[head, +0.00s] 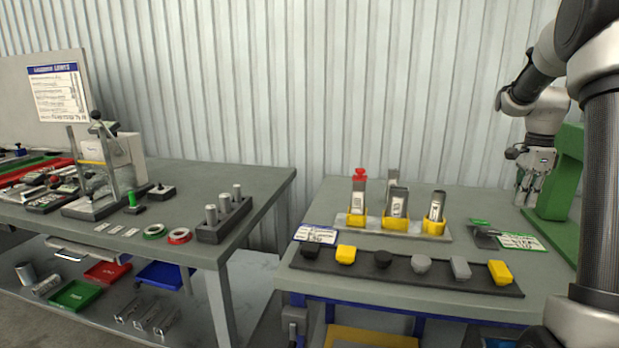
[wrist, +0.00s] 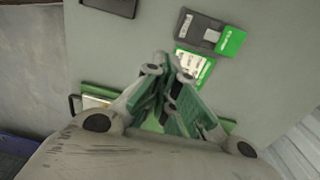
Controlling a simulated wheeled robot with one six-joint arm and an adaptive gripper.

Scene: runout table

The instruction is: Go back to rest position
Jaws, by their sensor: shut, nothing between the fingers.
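My gripper (head: 530,186) hangs at the right of the head view, above the right end of the near table, beside a green stand. In the wrist view my gripper (wrist: 165,75) points down at the tabletop with its fingers together and nothing between them. Below it in that view lie a white and green card (wrist: 194,66) and a dark grey piece with a green end (wrist: 210,32). The gripper hides part of the surface under it.
The right table (head: 325,210) bears a dark strip (head: 400,280) with several small blocks, and yellow holders (head: 394,223) with metal pieces. A green stand (head: 560,190) rises close to my gripper. A left bench (head: 260,180) stands across a gap.

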